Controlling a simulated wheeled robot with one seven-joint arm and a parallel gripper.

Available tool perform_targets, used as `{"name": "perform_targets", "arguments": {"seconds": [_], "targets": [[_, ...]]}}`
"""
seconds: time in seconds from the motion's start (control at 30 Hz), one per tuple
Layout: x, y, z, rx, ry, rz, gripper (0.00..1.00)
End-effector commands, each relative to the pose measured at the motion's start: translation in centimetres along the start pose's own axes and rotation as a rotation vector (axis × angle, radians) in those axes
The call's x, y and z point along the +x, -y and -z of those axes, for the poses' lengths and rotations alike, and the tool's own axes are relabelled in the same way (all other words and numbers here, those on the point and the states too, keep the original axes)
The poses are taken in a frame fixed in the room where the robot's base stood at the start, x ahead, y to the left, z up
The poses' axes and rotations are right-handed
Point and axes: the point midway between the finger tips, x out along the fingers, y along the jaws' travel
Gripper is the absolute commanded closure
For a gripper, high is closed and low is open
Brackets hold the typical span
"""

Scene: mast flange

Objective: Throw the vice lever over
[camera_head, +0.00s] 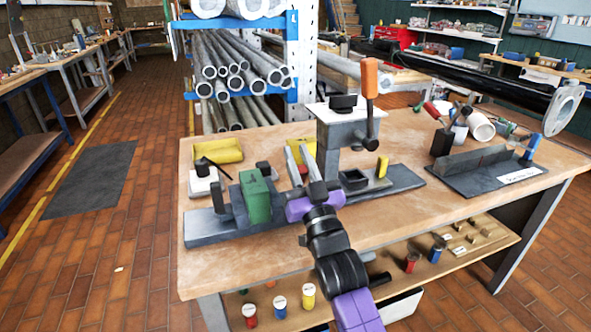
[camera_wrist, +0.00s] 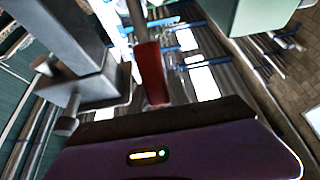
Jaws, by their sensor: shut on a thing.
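The vice (camera_head: 222,222) lies along the front of the bench with a green block (camera_head: 257,197) in it. The block also shows at the top right of the wrist view (camera_wrist: 262,14). My gripper (camera_head: 300,158) is just right of the block, between it and the press. A lever with a red grip (camera_wrist: 150,72) on a grey rod stands right in front of my gripper's palm in the wrist view. My gripper is shut on this red grip. In the head view my gripper hides most of the lever; only a speck of red shows.
A press (camera_head: 343,130) with an upright orange handle (camera_head: 370,78) stands close to the right. Yellow blocks (camera_head: 218,151) lie behind the vice. A dark fixture (camera_head: 485,170) and a tool pot (camera_head: 442,142) are at the bench's right. The front strip of the bench is clear.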

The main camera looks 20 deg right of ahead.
Motion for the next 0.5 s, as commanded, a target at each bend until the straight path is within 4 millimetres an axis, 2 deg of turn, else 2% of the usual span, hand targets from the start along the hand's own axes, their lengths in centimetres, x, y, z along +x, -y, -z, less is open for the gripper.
{"name": "perform_targets", "arguments": {"seconds": [0.5], "targets": [[-0.65, 0.01, 0.09, 0.001, -0.046, 0.0, 1.0]]}}
